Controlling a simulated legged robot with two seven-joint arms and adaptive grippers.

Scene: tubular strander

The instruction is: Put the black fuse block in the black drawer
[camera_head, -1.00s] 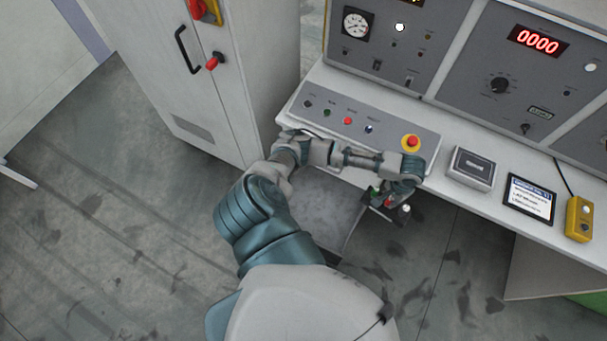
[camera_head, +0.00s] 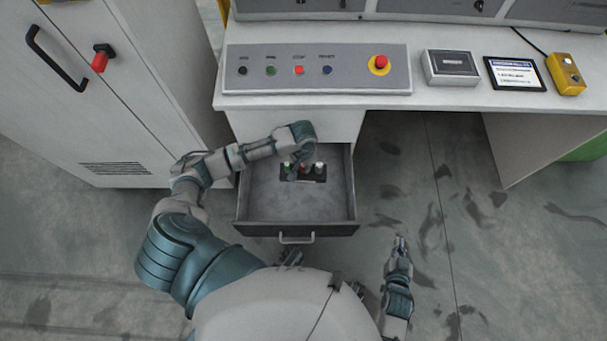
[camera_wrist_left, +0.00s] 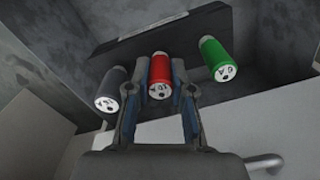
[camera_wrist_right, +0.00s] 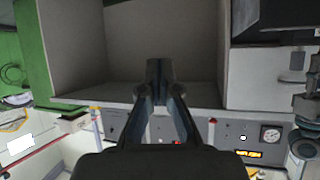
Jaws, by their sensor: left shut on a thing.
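The black fuse block (camera_head: 315,179) shows over the far part of the open drawer's interior in the head view; I cannot tell whether it touches the floor. In the left wrist view the block (camera_wrist_left: 150,38) carries a grey fuse (camera_wrist_left: 111,92), a red fuse (camera_wrist_left: 159,72) and a green fuse (camera_wrist_left: 216,58). My left gripper (camera_wrist_left: 158,88) is shut on the block's red fuse. The black drawer (camera_head: 262,229) is pulled out under the desk, its front dark with a grey handle. My right gripper (camera_head: 400,243) is shut and empty, right of the drawer, over the floor.
The desk edge and button panel (camera_head: 315,80) lie just beyond the drawer. A white cabinet (camera_head: 120,120) stands to the left. A grey box (camera_head: 451,68), a tablet (camera_head: 515,74) and a yellow control box (camera_head: 565,74) lie on the desk. Floor is clear right of the drawer.

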